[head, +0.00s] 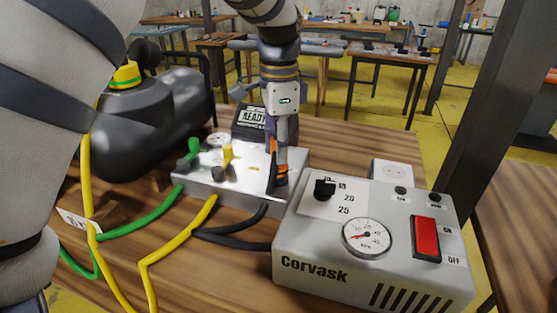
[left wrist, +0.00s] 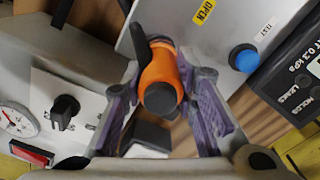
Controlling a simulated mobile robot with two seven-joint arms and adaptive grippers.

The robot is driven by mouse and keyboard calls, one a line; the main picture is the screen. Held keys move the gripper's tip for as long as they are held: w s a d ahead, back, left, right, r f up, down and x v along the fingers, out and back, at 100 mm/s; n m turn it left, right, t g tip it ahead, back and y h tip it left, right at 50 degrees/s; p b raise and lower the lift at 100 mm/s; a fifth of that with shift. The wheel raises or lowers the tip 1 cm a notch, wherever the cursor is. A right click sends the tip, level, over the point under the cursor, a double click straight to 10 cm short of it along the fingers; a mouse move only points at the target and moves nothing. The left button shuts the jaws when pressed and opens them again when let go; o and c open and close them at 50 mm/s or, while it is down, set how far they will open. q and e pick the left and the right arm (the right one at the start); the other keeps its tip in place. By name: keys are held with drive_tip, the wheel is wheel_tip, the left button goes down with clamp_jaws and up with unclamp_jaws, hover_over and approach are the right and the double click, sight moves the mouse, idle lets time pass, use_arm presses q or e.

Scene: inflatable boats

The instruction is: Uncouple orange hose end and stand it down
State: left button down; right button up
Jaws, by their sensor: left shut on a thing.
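The orange hose end (head: 283,170) is at the right end of the grey manifold block (head: 240,196). In the left wrist view it is an orange body (left wrist: 159,68) with a dark round end, beside a dark lever-like part. My left gripper (head: 281,160) comes down from above and is shut on the orange hose end, with purple finger pads on either side of it. I cannot tell whether the hose end is still seated in the block. My right gripper is not in view.
The grey Corvask pump box (head: 345,262) stands close at the front right, with a gauge and red switch. Green (head: 140,229) and yellow (head: 177,236) hoses and black hoses (head: 232,240) lie across the wooden bench. A READY display (head: 250,117) stands behind the block; a dark tank (head: 150,125) is left.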

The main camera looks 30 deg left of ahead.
use_arm(q)
drive_tip(key=shift+r, duration=0.15)
idle(0.4)
drive_tip(key=shift+r, duration=1.25)
drive_tip(key=shift+f, duration=0.1)
